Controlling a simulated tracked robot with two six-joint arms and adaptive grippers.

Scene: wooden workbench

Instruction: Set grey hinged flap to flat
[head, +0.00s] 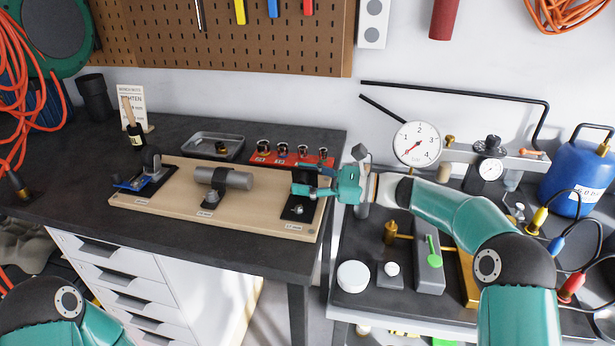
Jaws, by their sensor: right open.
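A light wooden board (160,208) lies on the dark workbench and carries three small fixtures. At its right end is a dark plate fixture (292,212) with a dark upright part behind my gripper. My right gripper (300,182) is open over this fixture, fingers pointing left. I cannot tell whether it touches anything. A grey cylinder (232,180) sits on a stand mid-board. A blue and dark fixture with a grey upright piece (152,158) is at the left end. Which part is the grey hinged flap is not clear. My left gripper is out of view; only its arm shows at lower left.
A metal tray (213,146) and a red strip with several knobs (290,158) stand behind the board. The right bench holds a pressure gauge (417,143) and a blue tank (577,178).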

